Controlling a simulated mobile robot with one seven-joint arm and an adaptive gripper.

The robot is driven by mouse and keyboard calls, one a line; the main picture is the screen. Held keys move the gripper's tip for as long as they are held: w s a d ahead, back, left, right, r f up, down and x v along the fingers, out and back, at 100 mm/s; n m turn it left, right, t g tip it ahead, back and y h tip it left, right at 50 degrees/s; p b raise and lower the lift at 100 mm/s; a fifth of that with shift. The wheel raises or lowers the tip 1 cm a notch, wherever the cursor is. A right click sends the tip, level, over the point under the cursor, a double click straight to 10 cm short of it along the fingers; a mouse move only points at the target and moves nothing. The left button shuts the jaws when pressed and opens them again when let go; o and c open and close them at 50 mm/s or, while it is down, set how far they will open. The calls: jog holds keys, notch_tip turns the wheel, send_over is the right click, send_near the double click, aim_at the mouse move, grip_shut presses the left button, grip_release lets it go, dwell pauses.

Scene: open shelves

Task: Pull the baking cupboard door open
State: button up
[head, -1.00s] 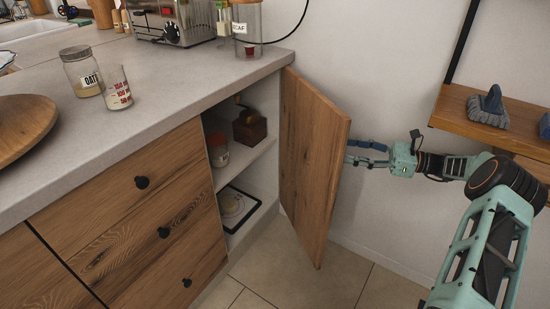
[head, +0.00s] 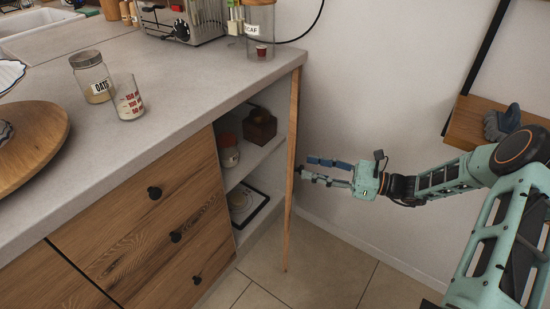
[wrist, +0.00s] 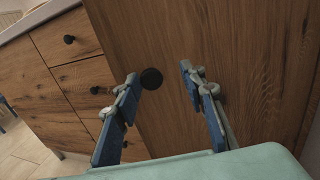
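The baking cupboard door (head: 293,160) stands ajar and is seen almost edge-on in the head view. Its free edge points out over the floor, and the shelves inside show to its left. In the wrist view its wooden outer face (wrist: 240,70) fills the right side. A round black knob (wrist: 151,78) is on that face near its left edge. My gripper (head: 308,169) is on the outer side of the door, right of it. Its fingers (wrist: 160,78) are spread, with the knob between and just past the tips, closer to the left finger. I cannot tell whether they touch.
Inside the cupboard (head: 240,180) are a jar, a dark wooden box and a black-edged tray. Drawers (head: 140,235) with black knobs are left of it, under the grey counter (head: 160,100). A wall shelf (head: 475,125) is at right. The tiled floor (head: 320,265) in front is clear.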

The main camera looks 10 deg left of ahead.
jog(key=s+a+t, duration=0.1)
jog(key=s+a, duration=0.1)
jog(key=a, duration=0.9)
jog(key=shift+a+m+b, duration=0.3)
jog(key=shift+a+m, duration=0.1)
jog(key=shift+d, duration=0.1)
